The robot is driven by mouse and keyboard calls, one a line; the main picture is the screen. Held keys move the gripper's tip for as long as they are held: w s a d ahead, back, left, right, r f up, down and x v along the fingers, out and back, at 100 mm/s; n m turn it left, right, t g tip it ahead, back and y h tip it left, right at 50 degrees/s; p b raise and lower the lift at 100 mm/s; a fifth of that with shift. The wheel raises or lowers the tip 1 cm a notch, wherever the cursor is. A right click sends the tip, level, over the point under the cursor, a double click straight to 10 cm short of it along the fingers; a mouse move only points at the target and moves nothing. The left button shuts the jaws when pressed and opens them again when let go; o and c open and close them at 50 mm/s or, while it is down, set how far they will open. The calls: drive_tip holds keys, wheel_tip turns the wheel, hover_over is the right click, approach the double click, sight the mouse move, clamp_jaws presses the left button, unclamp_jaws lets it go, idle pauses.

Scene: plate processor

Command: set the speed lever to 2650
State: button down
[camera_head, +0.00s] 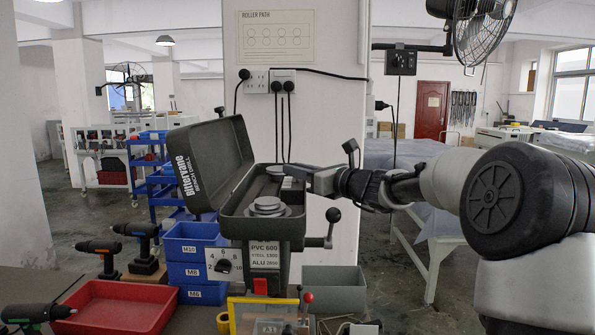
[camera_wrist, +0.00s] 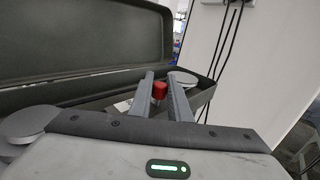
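The bench drill (camera_head: 226,235) stands in the middle of the head view with its lid (camera_head: 210,165) raised and stepped pulleys (camera_head: 267,206) showing inside. Its label plate (camera_head: 264,255) reads PVC 600, STEEL 1300 and ALU 2650. My gripper (camera_head: 297,172) reaches from the right over the housing. In the wrist view, my gripper's fingers (camera_wrist: 161,84) stand apart, with a red knob (camera_wrist: 159,91), seemingly the speed lever's, showing between them. I cannot tell whether they touch it. In the head view I cannot make this knob out at my gripper.
A black-knobbed handle (camera_head: 331,222) sticks out at the drill's right. Blue bins (camera_head: 195,270), a red tray (camera_head: 118,306) and cordless drills (camera_head: 140,240) lie left. A grey bin (camera_head: 334,289) stands right. A wall pillar (camera_head: 340,120) rises close behind.

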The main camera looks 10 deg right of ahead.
drive_tip(key=shift+w+r, duration=0.15)
drive_tip(key=shift+w+d+p, duration=0.25)
drive_tip(key=shift+w+p, duration=0.75)
drive_tip(key=shift+w, duration=0.15)
drive_tip(key=shift+w+d, duration=0.1)
drive_tip(key=shift+w, duration=0.25)
drive_tip(key=shift+s, duration=0.1)
drive_tip(key=c, duration=2)
unclamp_jaws()
drive_tip(key=o, duration=0.4)
drive_tip(key=shift+w, duration=0.2)
drive_tip(key=shift+c, duration=0.2)
drive_tip(key=shift+s, duration=0.1)
